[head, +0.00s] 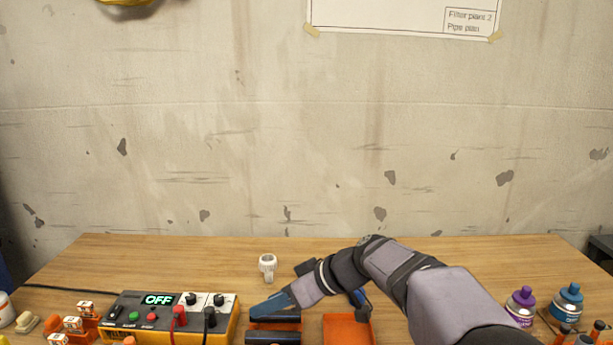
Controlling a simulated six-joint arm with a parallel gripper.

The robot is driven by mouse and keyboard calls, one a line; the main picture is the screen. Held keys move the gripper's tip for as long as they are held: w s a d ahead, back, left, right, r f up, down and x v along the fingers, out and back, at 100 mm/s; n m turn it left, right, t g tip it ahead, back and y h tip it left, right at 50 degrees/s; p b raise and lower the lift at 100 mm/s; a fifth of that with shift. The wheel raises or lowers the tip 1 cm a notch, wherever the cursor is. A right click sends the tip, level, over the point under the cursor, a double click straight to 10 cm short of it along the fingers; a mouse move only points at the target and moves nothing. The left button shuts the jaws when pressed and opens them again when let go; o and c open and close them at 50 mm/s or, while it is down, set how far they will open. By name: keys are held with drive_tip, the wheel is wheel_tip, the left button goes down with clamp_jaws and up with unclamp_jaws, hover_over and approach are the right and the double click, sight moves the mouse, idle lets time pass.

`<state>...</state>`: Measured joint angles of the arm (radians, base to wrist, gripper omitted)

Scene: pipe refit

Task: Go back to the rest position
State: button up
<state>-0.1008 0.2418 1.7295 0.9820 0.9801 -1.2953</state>
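My arm reaches in from the lower right of the head view, over the wooden table (190,256). My gripper (262,309) points left and down, low at the front of the table. It appears just above dark cylindrical pieces (272,338) at the bottom edge. I see it from the side, so the gap between its fingers and anything between them are hidden. I cannot tell whether it touches the dark pieces.
A yellow control box (222,330) with an "OFF" display stands left of my gripper. A white fitting (267,266) stands behind it. An orange tray (340,330) lies below my arm. Purple (521,305) and blue bottles (567,300) stand at right. The back of the table is mostly clear.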

drive_tip(key=s+d+r+m+g+h+p, duration=0.1)
drive_tip(key=s+d+r+m+h+p, duration=0.3)
drive_tip(key=s+d+r+p, duration=0.5)
drive_tip(key=s+d+r+m+g+h+p, duration=0.2)
drive_tip(key=s+d+r+m+h+p, duration=0.3)
drive_tip(key=p, duration=2.1)
drive_tip(key=s+d+r+m, duration=0.1)
drive_tip(key=s+d+r, duration=0.3)
drive_tip(key=s+d, duration=0.4)
drive_tip(key=shift+s+r+p, duration=0.3)
drive_tip(key=shift+s+r, duration=0.1)
drive_tip(key=shift+s, duration=0.7)
